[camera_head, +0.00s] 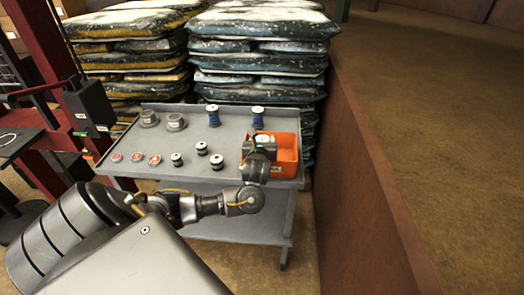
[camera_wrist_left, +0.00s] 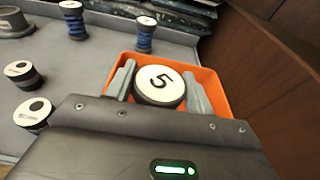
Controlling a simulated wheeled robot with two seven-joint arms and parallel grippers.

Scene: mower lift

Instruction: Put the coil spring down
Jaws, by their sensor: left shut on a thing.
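My left gripper (camera_head: 262,143) reaches over the orange bin (camera_head: 286,163) at the right end of the grey cart. It is shut on the coil spring (camera_wrist_left: 160,84), whose round white top with a dark rim and a black 5 shows between the two grey fingers in the left wrist view. The spring's coils are mostly hidden, and I cannot tell whether its lower end touches the bin floor. The bin's orange walls (camera_wrist_left: 215,78) show around the fingers. My right gripper is in neither view.
Two blue spools with white tops (camera_head: 213,115) (camera_head: 257,117) stand at the cart's (camera_head: 225,137) back. Grey cup-shaped parts, red-topped discs (camera_head: 137,157) and dark cylinders (camera_head: 177,159) stand left of the bin. Stacked bags (camera_head: 262,52) are behind; a brown wall (camera_head: 365,160) is right.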

